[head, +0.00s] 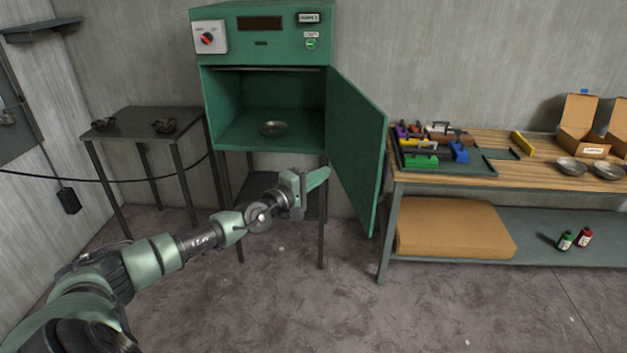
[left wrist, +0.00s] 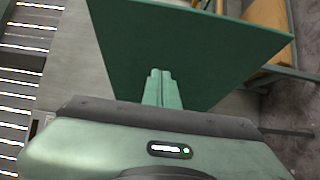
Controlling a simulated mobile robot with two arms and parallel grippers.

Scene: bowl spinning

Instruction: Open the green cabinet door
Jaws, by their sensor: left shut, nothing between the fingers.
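The green cabinet (head: 262,80) stands at the back centre in the head view. Its door (head: 356,150) is hinged on the right and stands wide open, swung outward. A metal bowl (head: 273,128) sits on the cabinet floor. My left gripper (head: 319,178) is shut and empty, just left of the door's lower part. In the left wrist view the closed fingers (left wrist: 157,88) point at the green door panel (left wrist: 185,45); I cannot tell whether they touch it. My right gripper is not in view.
A workbench (head: 480,180) on the right holds a tool tray (head: 495,158), bowls (head: 571,167) and cardboard boxes (head: 580,122). A small dark table (head: 140,122) stands on the left. The floor in front (head: 290,300) is clear.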

